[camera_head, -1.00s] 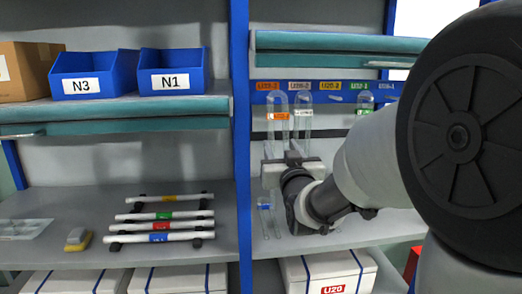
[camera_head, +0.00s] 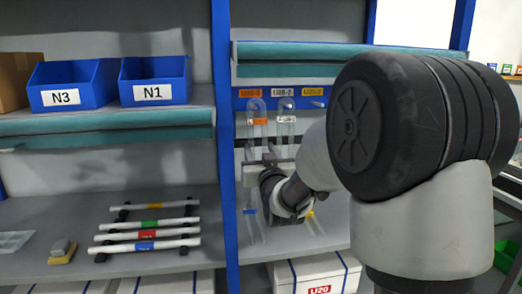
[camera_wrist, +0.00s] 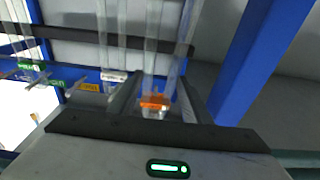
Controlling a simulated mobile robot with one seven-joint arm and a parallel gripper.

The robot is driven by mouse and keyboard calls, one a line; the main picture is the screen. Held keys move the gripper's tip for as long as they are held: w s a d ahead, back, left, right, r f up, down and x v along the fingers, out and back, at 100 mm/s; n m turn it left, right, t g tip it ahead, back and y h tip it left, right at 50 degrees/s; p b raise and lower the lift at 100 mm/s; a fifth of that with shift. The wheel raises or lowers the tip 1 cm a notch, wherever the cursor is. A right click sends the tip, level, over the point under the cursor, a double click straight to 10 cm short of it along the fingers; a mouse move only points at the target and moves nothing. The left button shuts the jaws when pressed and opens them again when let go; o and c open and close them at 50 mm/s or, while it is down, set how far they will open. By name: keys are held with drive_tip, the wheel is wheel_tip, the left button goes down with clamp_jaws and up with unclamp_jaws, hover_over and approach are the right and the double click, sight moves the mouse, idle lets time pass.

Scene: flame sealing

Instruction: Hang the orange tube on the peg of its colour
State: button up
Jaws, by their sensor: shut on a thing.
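The orange-banded clear tube (camera_head: 257,122) hangs upright in front of the back panel, its rounded top just below the orange label (camera_head: 250,92). My gripper (camera_head: 268,161) is at the tube, below the orange band, and is shut on it. In the wrist view the tube's orange band (camera_wrist: 155,103) shows between the two fingers (camera_wrist: 156,97). I cannot tell whether the tube's top is around the peg under the orange label. The peg itself is hidden.
A white-banded tube (camera_head: 286,119) hangs close to the right, under a white label (camera_head: 283,92). A yellow label (camera_head: 315,92) is further right. A blue post (camera_head: 224,150) stands just left. Blue bins (camera_head: 155,80) and a rack of banded tubes (camera_head: 147,233) are on the left shelves.

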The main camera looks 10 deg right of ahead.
drive_tip(key=w, duration=0.2)
drive_tip(key=w+f, duration=0.1)
drive_tip(key=w, duration=0.1)
drive_tip(key=shift+w, duration=0.4)
drive_tip(key=shift+w+b, duration=0.4)
drive_tip(key=shift+b, duration=0.4)
idle(0.6)
idle(0.5)
